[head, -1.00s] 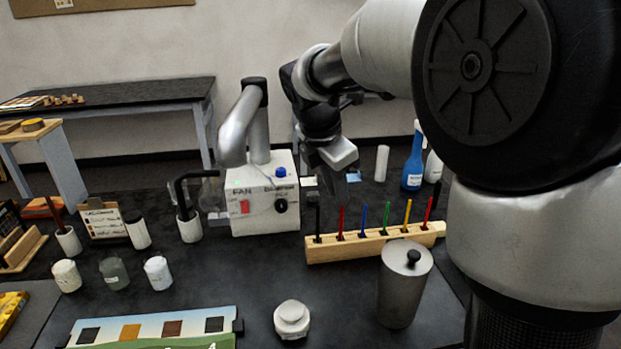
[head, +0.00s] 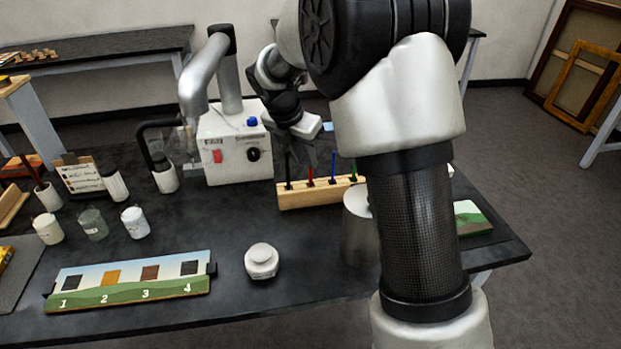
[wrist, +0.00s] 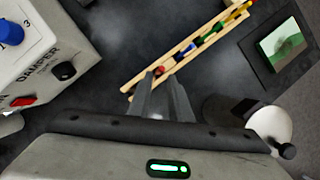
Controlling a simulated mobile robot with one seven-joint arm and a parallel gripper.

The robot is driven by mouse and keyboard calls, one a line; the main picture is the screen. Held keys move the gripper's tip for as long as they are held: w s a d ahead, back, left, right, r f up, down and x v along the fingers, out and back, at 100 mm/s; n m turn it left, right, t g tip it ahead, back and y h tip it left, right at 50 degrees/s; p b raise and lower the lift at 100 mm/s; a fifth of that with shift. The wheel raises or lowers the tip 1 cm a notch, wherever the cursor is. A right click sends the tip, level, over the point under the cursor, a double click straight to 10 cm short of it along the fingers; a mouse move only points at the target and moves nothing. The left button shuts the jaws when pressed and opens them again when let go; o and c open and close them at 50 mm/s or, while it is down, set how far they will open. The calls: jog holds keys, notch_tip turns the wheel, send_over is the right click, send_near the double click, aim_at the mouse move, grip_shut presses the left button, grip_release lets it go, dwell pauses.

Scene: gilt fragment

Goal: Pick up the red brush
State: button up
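The red brush (head: 310,178) stands upright in a slot of the light wooden rack (head: 300,199), between a black brush (head: 289,173) and a blue brush (head: 333,166). My gripper (head: 307,158) points down just above and behind the rack, near the tops of the black and red brushes. In the wrist view, the fingers of my gripper (wrist: 161,77) are apart, and a red spot of the brush (wrist: 160,70) shows at the gap between their tips. I cannot tell whether they touch it. A green brush (head: 354,170) stands further right; my arm hides the rack's right end.
A white fan box (head: 232,150) stands close left of the rack. A metal canister (head: 358,230) stands in front of it, partly behind my arm. A white lidded jar (head: 262,262) and numbered panel (head: 130,283) lie nearer. A small green picture (head: 470,218) lies at right.

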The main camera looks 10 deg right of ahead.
aim_at(311, 186)
jog(key=b+x, duration=0.1)
jog(key=x, duration=0.5)
jog(key=shift+w+f, duration=0.2)
jog(key=shift+f, duration=0.15)
grip_shut()
